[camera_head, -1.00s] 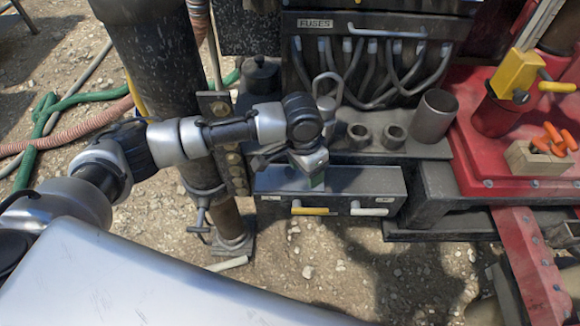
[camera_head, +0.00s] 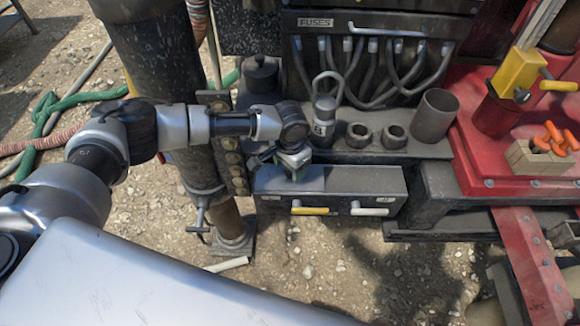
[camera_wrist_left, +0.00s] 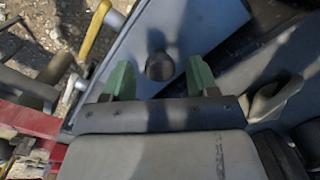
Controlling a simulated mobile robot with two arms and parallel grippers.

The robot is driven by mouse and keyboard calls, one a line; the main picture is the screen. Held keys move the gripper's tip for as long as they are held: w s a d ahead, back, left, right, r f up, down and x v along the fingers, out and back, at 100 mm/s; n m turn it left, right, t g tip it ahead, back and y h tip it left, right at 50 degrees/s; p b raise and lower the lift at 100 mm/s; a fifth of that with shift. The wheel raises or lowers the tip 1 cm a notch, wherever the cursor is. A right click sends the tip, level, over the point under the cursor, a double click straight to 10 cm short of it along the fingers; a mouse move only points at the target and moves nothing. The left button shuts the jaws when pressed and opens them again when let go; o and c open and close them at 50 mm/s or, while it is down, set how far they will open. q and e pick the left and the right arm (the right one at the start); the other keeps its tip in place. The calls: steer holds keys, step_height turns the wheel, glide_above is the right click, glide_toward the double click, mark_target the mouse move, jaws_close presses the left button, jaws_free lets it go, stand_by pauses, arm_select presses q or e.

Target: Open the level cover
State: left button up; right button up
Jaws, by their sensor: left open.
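A grey box (camera_head: 357,184) with a flat top stands low in front of the bench in the head view. Its front carries a yellow handle (camera_head: 310,210) and a white handle (camera_head: 370,210). In the left wrist view, a dark round knob (camera_wrist_left: 160,65) stands on the grey top (camera_wrist_left: 205,30). No label shows which part is the level cover. My left gripper (camera_head: 293,172) is over the left end of the box, pointing down. Its green fingers are open, one on each side of the knob and apart from it. In the head view the gripper hides the knob. My right gripper is not in view.
A metal canister with a loop handle (camera_head: 323,122) stands just behind my left gripper. Two short rings (camera_head: 360,133) and a cup (camera_head: 433,115) stand farther right. A dark post (camera_head: 165,75) rises at left. Gravel lies in front of the box.

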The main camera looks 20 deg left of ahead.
arm_select(q)
steer(key=shift+f, duration=0.25)
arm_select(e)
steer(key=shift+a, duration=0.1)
